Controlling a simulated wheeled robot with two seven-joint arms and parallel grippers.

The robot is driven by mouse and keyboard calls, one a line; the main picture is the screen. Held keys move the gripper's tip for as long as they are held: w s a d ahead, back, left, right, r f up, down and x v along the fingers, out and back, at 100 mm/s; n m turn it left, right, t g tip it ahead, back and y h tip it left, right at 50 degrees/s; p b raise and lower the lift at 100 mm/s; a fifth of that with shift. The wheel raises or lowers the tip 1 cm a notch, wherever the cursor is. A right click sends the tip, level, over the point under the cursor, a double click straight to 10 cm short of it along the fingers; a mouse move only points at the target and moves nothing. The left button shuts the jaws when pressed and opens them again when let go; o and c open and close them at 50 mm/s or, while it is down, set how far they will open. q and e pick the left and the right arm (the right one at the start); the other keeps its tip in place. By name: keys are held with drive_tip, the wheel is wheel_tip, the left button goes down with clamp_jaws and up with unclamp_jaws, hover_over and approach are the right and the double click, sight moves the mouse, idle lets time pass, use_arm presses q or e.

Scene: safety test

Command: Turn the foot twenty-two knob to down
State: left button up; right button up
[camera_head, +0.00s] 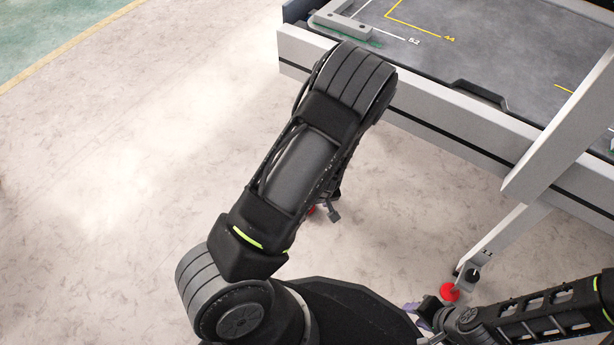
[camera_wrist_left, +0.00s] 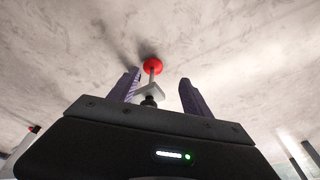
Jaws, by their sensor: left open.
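In the left wrist view, a foot with a round red pad (camera_wrist_left: 152,66), a thin stem and a grey and black knob (camera_wrist_left: 149,92) shows between the fingers of my left gripper (camera_wrist_left: 160,78). The fingers are open, one on each side, with a gap to the knob on the right; whether the left finger touches it I cannot tell. No number is legible there. In the head view, my left arm hides most of a red foot (camera_head: 312,210). My right gripper (camera_head: 424,310) is at the lower right, beside another red foot (camera_head: 450,292) on a leg marked 11.
A grey-topped table (camera_head: 470,60) with a white frame (camera_head: 440,125) and a slanted white beam (camera_head: 560,130) fills the upper right. My left arm reaches close to its edge. The pale floor (camera_head: 120,180) at the left is clear.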

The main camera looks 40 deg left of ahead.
use_arm(q)
drive_tip(key=w+a+r+n+y, duration=0.1)
drive_tip(key=w+a+r+n, duration=0.1)
drive_tip(key=w+a+r, duration=0.2)
drive_tip(key=shift+w+r+t, duration=0.4)
drive_tip(key=shift+w+r, duration=0.2)
drive_tip(key=shift+a+f, duration=0.1)
drive_tip(key=shift+f, duration=0.05)
drive_tip(key=b+x, duration=0.4)
drive_tip(key=x, duration=0.3)
drive_tip(key=shift+a+f, duration=0.15)
drive_tip(key=shift+f, duration=0.1)
clamp_jaws()
